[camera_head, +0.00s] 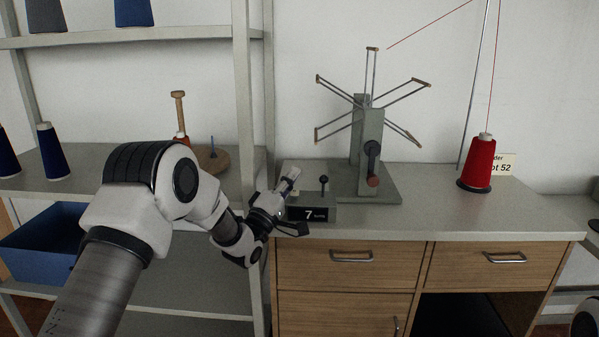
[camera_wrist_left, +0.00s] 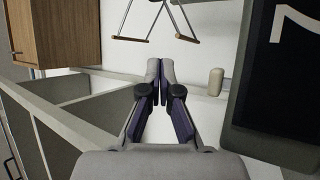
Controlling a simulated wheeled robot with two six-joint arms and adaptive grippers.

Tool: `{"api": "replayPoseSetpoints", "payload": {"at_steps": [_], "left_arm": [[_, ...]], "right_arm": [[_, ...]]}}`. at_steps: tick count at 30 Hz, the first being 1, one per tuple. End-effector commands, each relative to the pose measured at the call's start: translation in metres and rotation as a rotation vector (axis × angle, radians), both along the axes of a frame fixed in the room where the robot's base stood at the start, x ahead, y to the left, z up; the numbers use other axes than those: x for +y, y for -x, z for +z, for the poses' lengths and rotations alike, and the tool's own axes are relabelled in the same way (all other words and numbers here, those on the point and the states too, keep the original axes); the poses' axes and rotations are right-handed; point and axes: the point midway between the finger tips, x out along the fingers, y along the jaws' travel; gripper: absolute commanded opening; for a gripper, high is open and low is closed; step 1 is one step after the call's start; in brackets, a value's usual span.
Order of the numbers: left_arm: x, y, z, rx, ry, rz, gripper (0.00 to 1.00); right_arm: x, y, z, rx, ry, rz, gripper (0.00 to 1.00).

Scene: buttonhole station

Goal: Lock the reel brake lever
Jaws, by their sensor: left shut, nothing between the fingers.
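The reel (camera_head: 368,97) stands on a grey post and base on the worktop, with several thin wood-tipped arms. A dark crank (camera_head: 373,160) with a reddish-brown grip is on its front. A short upright lever with a black ball knob (camera_head: 324,180) rises from the grey counter box (camera_head: 322,213), which reads 7. My left gripper (camera_head: 291,178) is at the left of that box, left of the lever and apart from it. In the left wrist view its fingers (camera_wrist_left: 160,70) are together and empty. A small beige knob (camera_wrist_left: 216,81) is right of the fingertips. My right gripper is out of view.
A red thread cone (camera_head: 480,163) stands right of the reel, its thread running up. A shelf unit (camera_head: 242,90) stands left of the worktop, with a wooden spindle (camera_head: 179,110) and a blue bin (camera_head: 45,245). The worktop (camera_head: 450,215) is clear at front right.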

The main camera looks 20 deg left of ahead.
Motion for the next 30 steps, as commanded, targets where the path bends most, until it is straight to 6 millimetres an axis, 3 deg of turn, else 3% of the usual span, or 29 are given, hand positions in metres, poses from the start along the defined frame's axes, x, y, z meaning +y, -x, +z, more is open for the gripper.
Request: {"api": "replayPoseSetpoints", "payload": {"at_steps": [3, 9, 30], "left_arm": [[0.008, 0.02, -0.022, -0.001, 0.001, 0.0, 0.0], [0.016, 0.043, -0.043, -0.003, 0.0, -0.001, 0.0], [0.018, 0.048, -0.047, -0.005, 0.0, -0.001, 0.0]], "right_arm": [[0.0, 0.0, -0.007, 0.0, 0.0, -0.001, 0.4], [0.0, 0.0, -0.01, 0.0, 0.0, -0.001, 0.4], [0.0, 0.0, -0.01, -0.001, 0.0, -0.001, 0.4]]}}
